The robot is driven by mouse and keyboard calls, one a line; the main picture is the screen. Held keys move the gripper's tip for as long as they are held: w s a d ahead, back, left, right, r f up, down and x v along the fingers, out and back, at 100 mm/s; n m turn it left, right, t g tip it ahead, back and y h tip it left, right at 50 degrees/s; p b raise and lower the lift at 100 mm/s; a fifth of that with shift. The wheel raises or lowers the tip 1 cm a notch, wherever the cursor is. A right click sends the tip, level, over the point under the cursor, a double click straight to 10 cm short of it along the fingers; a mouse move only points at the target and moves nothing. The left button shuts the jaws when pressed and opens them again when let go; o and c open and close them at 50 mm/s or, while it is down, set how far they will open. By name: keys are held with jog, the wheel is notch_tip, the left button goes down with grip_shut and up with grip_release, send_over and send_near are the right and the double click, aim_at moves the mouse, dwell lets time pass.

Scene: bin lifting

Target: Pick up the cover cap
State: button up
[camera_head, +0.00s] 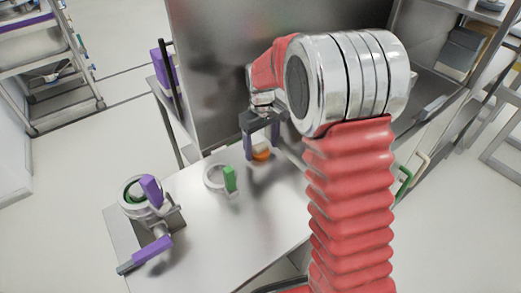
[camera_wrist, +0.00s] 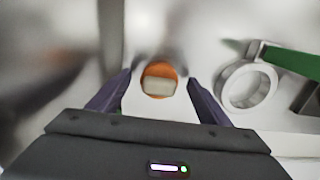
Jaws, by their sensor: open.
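The cover cap (camera_wrist: 159,81) is a small round orange piece with a pale block-shaped top. It sits on the metal table, and in the head view it shows as an orange and white spot (camera_head: 261,153) below the fingers. My gripper (camera_head: 262,148) points down over it; in the wrist view its two dark purple fingers (camera_wrist: 160,85) stand apart on either side of the cap. The gripper is open, and I see no contact between fingers and cap.
A pale ring clamp with a green handle (camera_head: 229,178) lies left of the cap. A metal fitting with purple handles (camera_head: 150,190) stands at the table's left end. A tall metal panel (camera_head: 215,80) rises behind. The table's front (camera_head: 230,235) is clear.

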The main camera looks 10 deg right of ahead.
aim_at(262, 147)
jog(key=shift+f, duration=0.65)
jog(key=c, duration=1)
jog(key=shift+r, duration=0.1)
notch_tip(262, 147, up, 10)
dwell(0.7)
jog(key=f+m, duration=0.1)
jog(key=f, duration=0.2)
jog(key=s+f+m, duration=0.1)
jog(key=f+m, duration=0.2)
jog(key=f, duration=0.2)
jog(key=shift+s+a+f+m, duration=0.15)
jog(key=shift+a+f+m, duration=0.05)
jog(key=shift+f+m, duration=0.15)
